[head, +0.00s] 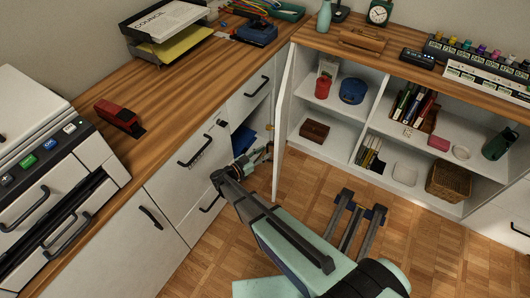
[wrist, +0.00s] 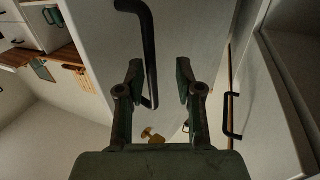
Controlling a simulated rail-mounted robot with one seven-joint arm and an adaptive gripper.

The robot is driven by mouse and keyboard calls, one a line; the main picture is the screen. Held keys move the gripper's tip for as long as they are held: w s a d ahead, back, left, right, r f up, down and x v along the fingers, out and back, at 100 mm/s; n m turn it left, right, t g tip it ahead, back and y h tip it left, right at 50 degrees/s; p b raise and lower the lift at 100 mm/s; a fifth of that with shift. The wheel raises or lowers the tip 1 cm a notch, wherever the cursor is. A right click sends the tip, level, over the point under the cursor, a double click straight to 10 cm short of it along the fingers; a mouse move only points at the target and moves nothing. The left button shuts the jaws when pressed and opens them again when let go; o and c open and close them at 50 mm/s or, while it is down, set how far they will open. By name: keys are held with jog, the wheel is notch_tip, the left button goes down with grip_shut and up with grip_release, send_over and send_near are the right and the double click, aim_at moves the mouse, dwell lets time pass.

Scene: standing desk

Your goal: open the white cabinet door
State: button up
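The white cabinet door (head: 284,112) stands ajar at the inner corner of the desk in the head view, seen nearly edge-on. Blue items (head: 243,139) show in the cabinet opening to its left. My gripper (head: 262,154) is low in front of this opening, small and partly hidden by my arm. In the wrist view my gripper (wrist: 160,82) has its two fingers apart before a white panel (wrist: 195,30). A black bar handle (wrist: 151,50) on that panel runs down between the fingers, close to the left one. Whether they touch is unclear.
Drawers with black handles (head: 193,150) line the left desk front. Open shelves (head: 400,150) with a basket (head: 447,181) and books stand at right. Another handled panel (wrist: 232,113) is right of my gripper. The wooden floor (head: 440,245) at right is clear.

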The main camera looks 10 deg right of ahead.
jog(key=v, duration=0.6)
